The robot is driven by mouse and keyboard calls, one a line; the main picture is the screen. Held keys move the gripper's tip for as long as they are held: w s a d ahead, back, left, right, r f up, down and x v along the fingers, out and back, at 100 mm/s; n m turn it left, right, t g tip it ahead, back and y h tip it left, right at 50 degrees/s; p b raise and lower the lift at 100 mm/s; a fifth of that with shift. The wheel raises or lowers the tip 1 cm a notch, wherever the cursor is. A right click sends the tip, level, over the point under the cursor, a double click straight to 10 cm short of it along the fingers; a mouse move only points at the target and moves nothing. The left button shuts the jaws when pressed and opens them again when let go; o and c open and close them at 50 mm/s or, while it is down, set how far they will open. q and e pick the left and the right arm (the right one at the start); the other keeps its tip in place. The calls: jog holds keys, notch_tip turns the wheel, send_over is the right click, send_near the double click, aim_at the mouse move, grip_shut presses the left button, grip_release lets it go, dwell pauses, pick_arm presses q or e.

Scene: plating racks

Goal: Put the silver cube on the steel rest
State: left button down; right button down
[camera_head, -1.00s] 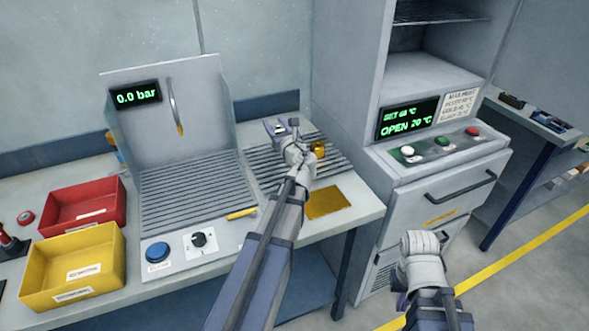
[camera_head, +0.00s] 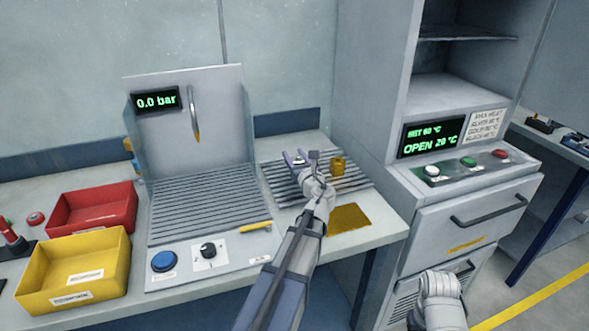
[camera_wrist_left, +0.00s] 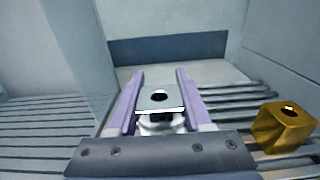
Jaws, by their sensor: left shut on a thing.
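The silver cube (camera_wrist_left: 160,100), with a dark round hole in its top, is between the purple fingers of my left gripper (camera_wrist_left: 158,92). The gripper is shut on it. In the head view the left gripper (camera_head: 297,158) is over the back left part of the ribbed steel rest (camera_head: 352,183), on the right of the bench. The silver cube (camera_head: 298,160) shows there only as a small bright patch. I cannot tell whether it touches the slats. Of my right arm only a pale wrist part shows at the bottom right; its fingers are out of view.
A gold cube (camera_head: 338,166) stands on the rest, right of the left gripper. A gold plate (camera_head: 349,219) lies in front. A booth with a ribbed floor (camera_head: 200,205) is to the left, beside red (camera_head: 95,213) and yellow (camera_head: 75,272) bins. A cabinet (camera_head: 470,218) rises at right.

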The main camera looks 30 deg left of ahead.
pick_arm(q)
notch_tip(320, 180, down, 4)
jog(key=b, duration=0.3)
jog(key=shift+r, duration=0.25)
jog(key=shift+c, duration=1.6)
grip_release()
